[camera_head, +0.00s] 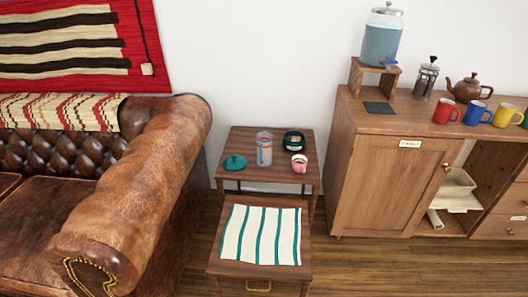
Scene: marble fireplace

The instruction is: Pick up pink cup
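A small pink cup (299,163) stands on the dark wooden side table (222,186), toward its right side. It looks pink with a white part; its fine details are too small to tell. A dark green round container (294,141) is just behind it. A clear glass or jar (264,149) stands to its left, apart from it. Neither of my grippers shows in the head view.
A green lid-like object (234,162) lies at the table's left. A lower table with a striped cloth (262,235) stands in front. A leather sofa (140,190) is close on the left. A wooden cabinet (385,180) on the right bears mugs, a teapot (467,88) and a water dispenser (381,40).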

